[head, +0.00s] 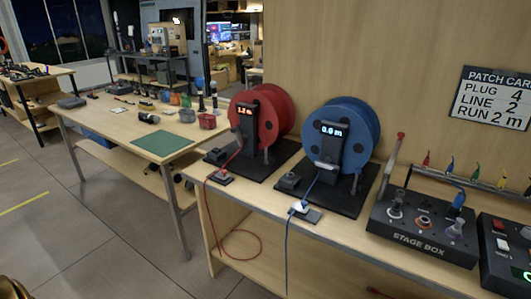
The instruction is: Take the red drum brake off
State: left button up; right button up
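The red drum (279,103) stands upright on a black base plate (257,171) on the wooden bench. A dark post with a lit red readout (245,112), too small to read surely, stands in front of it. A small dark block (216,155) sits at the left of the base, and a short grey upright piece (266,156) stands at the drum's lower right. I cannot tell which part is the brake or how it is set. Neither gripper shows clearly; only a gold-brown sliver and a dark sliver show at the bottom edge.
Further right are a stage box (422,234) and another control box (507,255). A table with a green mat (162,143) stands left. Floor at left is clear.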

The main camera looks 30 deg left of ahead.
aim_at(266, 152)
jog(key=i+j+z, duration=0.15)
jog(key=j, duration=0.6)
jog(key=i+j+z, duration=0.15)
jog(key=j, duration=0.55)
jog(key=i+j+z, duration=0.15)
jog(key=j, duration=0.65)
jog(key=k+l, duration=0.05)
